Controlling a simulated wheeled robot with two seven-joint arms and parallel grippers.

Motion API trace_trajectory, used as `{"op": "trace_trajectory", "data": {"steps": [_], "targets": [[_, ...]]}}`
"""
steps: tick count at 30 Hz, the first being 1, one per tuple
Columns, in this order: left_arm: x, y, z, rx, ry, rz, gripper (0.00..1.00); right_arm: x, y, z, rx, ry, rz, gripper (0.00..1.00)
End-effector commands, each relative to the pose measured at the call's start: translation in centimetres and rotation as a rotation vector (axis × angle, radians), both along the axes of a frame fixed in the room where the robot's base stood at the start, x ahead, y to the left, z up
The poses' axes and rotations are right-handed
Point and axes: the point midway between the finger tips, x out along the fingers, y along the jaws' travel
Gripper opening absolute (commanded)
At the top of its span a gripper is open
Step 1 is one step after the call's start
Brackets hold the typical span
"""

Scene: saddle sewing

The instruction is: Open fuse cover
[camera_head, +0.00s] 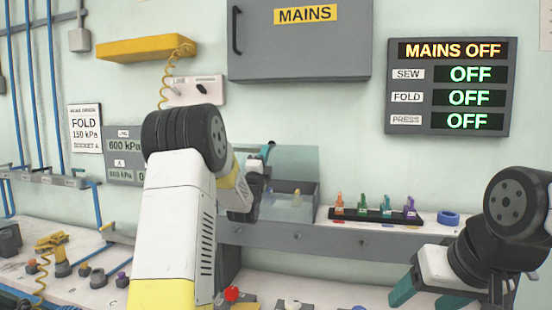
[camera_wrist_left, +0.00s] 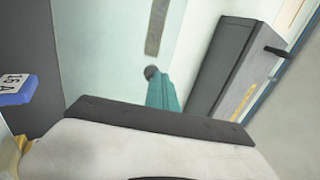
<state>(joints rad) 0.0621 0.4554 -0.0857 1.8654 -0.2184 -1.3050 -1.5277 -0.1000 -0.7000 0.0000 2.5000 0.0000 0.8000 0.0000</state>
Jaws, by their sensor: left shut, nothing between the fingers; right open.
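The grey fuse box (camera_head: 302,206) stands on the shelf in the middle of the head view. Its translucent cover (camera_head: 298,162) appears raised at the back of the box, with the inside showing from the front. My left gripper (camera_head: 267,151) is shut and empty at the left side of the cover. In the left wrist view its teal fingertip (camera_wrist_left: 162,92) shows against a pale panel; I cannot tell whether they touch. My right gripper (camera_head: 448,292) is open and empty at the lower right, away from the box.
A rack of coloured fuses (camera_head: 375,214) and a blue ring (camera_head: 448,218) sit right of the box. The grey MAINS cabinet (camera_head: 300,50) hangs above. A blue piece marked 15 A (camera_wrist_left: 14,90) shows in the left wrist view. Several knobs are on the lower bench.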

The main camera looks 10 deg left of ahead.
Motion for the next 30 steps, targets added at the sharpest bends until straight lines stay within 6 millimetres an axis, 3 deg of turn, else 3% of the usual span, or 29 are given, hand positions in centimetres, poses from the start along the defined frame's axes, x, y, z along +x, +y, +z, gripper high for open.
{"op": "trace_trajectory", "data": {"steps": [13,30], "targets": [[3.5,-0.2,2.8,0.010,0.274,-0.001,0.00,0.0,0.0,0.0,0.000,0.000,0.000,0.64],[4.6,-0.2,3.4,0.009,0.269,0.000,0.00,0.0,0.0,0.0,0.000,0.000,0.000,0.64]]}}
